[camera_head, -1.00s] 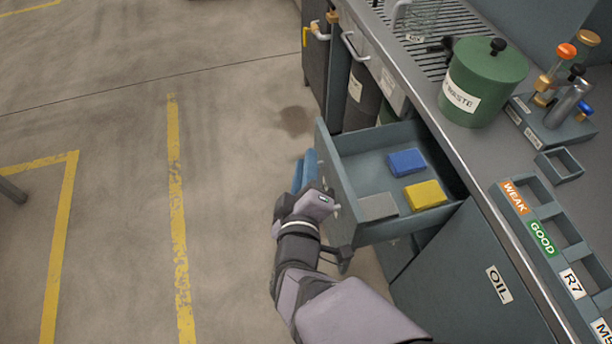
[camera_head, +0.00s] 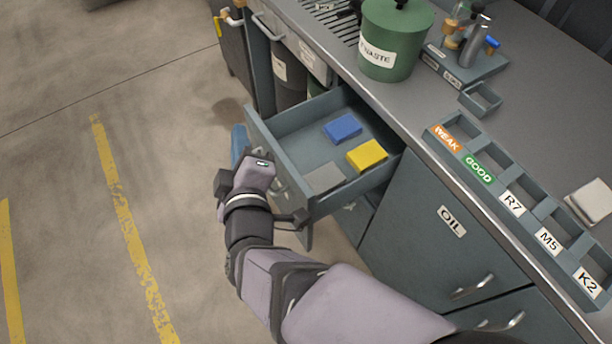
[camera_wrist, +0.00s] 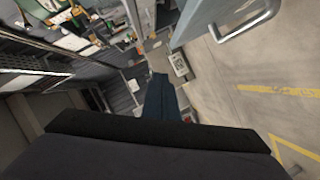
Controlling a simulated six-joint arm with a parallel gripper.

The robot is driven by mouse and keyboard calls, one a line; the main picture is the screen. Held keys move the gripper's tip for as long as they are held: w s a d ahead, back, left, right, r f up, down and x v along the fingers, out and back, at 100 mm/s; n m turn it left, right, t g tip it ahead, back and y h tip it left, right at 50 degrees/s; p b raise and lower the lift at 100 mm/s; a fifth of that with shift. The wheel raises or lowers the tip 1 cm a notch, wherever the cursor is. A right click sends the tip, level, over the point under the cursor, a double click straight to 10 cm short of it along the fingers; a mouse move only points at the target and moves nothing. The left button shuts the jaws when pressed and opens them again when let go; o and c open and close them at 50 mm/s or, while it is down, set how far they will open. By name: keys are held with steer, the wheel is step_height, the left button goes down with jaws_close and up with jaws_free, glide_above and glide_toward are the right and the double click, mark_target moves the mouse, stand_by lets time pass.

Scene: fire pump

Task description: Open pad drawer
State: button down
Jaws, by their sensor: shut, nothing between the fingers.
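The pad drawer (camera_head: 262,127) stands pulled out from the bench front in the head view. A blue pad (camera_head: 343,128), a yellow pad (camera_head: 367,156) and a grey pad (camera_head: 324,178) lie inside it. My gripper (camera_head: 239,143) is at the outer side of the drawer front, with its blue fingers partly hidden by my wrist. In the wrist view the fingers (camera_wrist: 160,98) are together with nothing between them. A grey bar handle (camera_wrist: 247,22) shows at the upper right there, apart from the fingers. I cannot tell whether my wrist touches the drawer front.
The OIL cabinet (camera_head: 430,215) is below and right of the drawer. A green waste bin (camera_head: 393,45) and a labelled tray (camera_head: 515,195) stand on the bench top. A bin (camera_head: 288,75) stands under the bench beyond the drawer. The floor left of my arm is clear.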

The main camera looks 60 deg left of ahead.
step_height(320, 180, up, 7)
steer(key=w+a+f+m+g+h+p, duration=0.35)
steer(key=w+g+h, duration=0.2)
steer(key=w, duration=0.25)
steer(key=w+d+r+m+g+h, duration=0.1)
steer(key=w+d+r+g+h, duration=0.2)
steer(key=d, duration=0.4)
steer(key=w+d+m+g+h, duration=0.2)
steer(key=w+d+g, duration=0.1)
steer(key=w+d, duration=0.3)
steer(key=shift+y, duration=0.25)
steer(key=shift+s+a+f+p, duration=0.35)
steer(key=shift+s+f, duration=0.6)
steer(key=shift+f, duration=2.75)
steer(key=shift+s+a+f+p, duration=0.15)
steer(key=shift+s+a+f, duration=0.65)
steer(key=shift+f, duration=2.85)
steer(key=shift+s+a+f+p, duration=0.25)
steer(key=shift+s+f, duration=0.9)
steer(key=shift+f, duration=2.55)
